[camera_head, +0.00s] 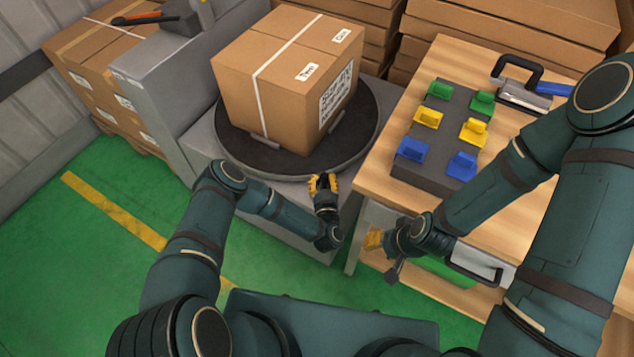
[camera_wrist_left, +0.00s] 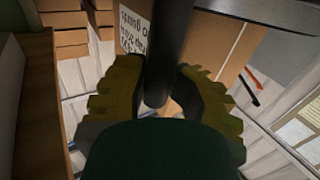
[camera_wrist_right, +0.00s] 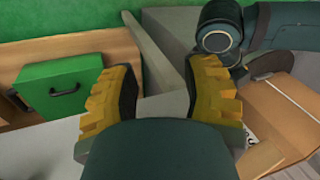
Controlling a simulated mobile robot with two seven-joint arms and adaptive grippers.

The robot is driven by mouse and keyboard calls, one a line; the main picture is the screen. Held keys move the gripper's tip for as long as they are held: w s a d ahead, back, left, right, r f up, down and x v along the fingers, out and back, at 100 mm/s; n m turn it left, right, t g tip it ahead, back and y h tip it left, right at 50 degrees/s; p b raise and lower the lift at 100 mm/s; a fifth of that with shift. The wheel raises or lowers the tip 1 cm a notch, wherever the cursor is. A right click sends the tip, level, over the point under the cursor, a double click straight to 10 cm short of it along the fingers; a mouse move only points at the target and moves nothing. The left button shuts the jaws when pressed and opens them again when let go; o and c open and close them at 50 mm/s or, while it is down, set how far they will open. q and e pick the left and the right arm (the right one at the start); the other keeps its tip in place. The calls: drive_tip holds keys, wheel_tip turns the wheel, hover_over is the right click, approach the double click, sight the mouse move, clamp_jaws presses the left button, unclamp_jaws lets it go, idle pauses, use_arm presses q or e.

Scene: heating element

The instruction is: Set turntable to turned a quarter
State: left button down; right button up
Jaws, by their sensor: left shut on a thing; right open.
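The turntable (camera_head: 235,148) is a dark round disc on a grey base. A cardboard box (camera_head: 265,100) with white tape and labels stands on it. My left gripper (camera_head: 323,183) is at the disc's front right rim. My right gripper (camera_head: 374,238) is low beside the workbench's front left corner, away from the turntable. In the right wrist view its fingers (camera_wrist_right: 165,90) are apart and nothing is held.
The wooden workbench (camera_head: 385,205) stands right of the turntable, bearing a dark board (camera_head: 435,150) with green, yellow and blue holders. A green case (camera_wrist_right: 65,88) shows in the right wrist view. Stacked cartons (camera_head: 500,45) stand behind. Green floor is open at left.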

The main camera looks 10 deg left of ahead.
use_arm(q)
drive_tip(key=shift+w+d, duration=0.1)
drive_tip(key=shift+d, duration=0.3)
drive_tip(key=shift+d+r, duration=0.1)
drive_tip(key=shift+d, duration=0.05)
drive_tip(key=c, duration=1.1)
unclamp_jaws()
drive_tip(key=o, duration=0.3)
drive_tip(key=shift+w+d, duration=0.2)
drive_tip(key=shift+o, duration=0.2)
drive_tip(key=shift+s+a, duration=0.15)
drive_tip(key=shift+a, duration=0.05)
drive_tip(key=v, duration=0.8)
drive_tip(key=shift+s+d, duration=0.15)
drive_tip(key=shift+v, duration=1.8)
drive_tip(key=shift+d, duration=0.15)
